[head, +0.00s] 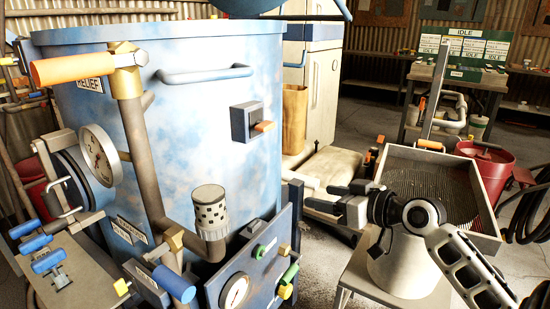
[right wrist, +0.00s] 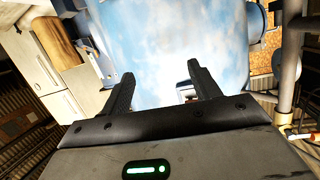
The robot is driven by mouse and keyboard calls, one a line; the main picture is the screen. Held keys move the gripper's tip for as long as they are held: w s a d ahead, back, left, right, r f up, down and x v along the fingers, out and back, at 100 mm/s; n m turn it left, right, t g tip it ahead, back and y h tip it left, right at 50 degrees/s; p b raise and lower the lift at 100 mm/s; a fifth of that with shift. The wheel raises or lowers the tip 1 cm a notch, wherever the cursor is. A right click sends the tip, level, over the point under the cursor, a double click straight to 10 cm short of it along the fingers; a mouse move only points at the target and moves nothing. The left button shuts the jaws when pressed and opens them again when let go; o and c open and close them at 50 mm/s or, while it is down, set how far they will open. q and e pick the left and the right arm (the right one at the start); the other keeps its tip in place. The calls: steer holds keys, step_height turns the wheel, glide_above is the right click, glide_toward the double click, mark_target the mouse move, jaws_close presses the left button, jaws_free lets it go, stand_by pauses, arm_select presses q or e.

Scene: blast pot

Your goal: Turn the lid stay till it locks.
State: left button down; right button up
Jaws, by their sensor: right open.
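The big blue-and-white pot (head: 190,115) fills the left half of the head view. Its wall also shows in the right wrist view (right wrist: 170,35). Part of a blue round piece, perhaps the lid, shows at the top edge (head: 250,6). I cannot tell for sure which part is the lid stay. A small dark bracket with an orange-tipped handle (head: 262,127) sits on the pot's right side. My right gripper (head: 328,198) is open and empty, right of the pot and apart from it. In the right wrist view its fingers (right wrist: 160,72) point towards the pot wall. My left gripper is not in view.
A relief pipe with an orange handle (head: 75,68) and a gauge (head: 99,155) stand at the pot's left. A control panel (head: 262,262) is at its foot. A grey tray (head: 400,160) lies behind my right arm, near a red bucket (head: 490,165).

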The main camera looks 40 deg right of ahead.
mark_target(270, 128)
step_height(270, 128, up, 13)
steer(key=s+n+t+y+b, duration=0.2)
steer(key=n+y, duration=0.1)
steer(key=y, duration=0.1)
steer(key=p+x, duration=0.5)
steer(key=x, duration=0.9)
steer(key=shift+w, duration=0.4)
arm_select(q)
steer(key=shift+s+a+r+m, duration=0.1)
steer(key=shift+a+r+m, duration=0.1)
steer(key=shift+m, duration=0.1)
arm_select(e)
steer(key=shift+w+a+f, duration=0.2)
steer(key=shift+w+a, duration=0.05)
steer(key=shift+w, duration=0.05)
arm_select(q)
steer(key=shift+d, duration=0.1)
arm_select(e)
steer(key=shift+c, duration=0.3)
steer(key=c, duration=0.9)
